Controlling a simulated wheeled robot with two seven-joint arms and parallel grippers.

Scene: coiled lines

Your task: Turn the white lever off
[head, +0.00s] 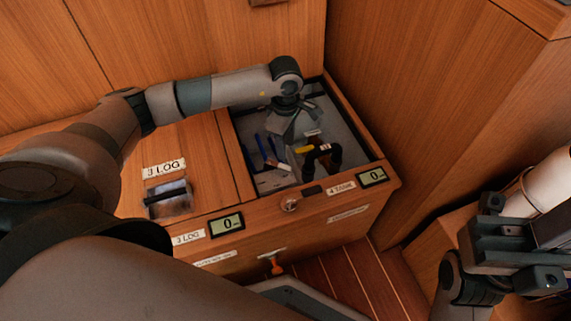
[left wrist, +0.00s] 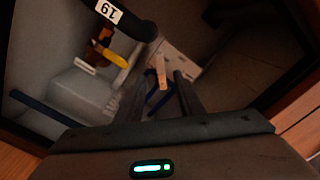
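A small white lever (left wrist: 85,66) shows in the left wrist view, beside a yellow lever (left wrist: 110,57); a small white piece (head: 284,166) in the head view may be the same lever. My left gripper (head: 279,139) reaches down into the open compartment (head: 352,125). In the left wrist view its two fingers (left wrist: 160,92) are apart. A tan bar and blue piece (left wrist: 161,78) show between or beyond them; I cannot tell whether they touch. The white lever lies left of the fingers, apart from them. My right gripper (head: 505,243) is at the lower right, far from the compartment; its fingers are unclear.
A black curved hose (head: 325,153) with a "19" tag (left wrist: 108,11) arches near the levers. Another blue bar (left wrist: 42,110) lies at left in the wrist view. Wooden compartment walls and a front rim with a display (head: 373,177) surround the opening. A wooden panel (head: 420,110) stands close at right.

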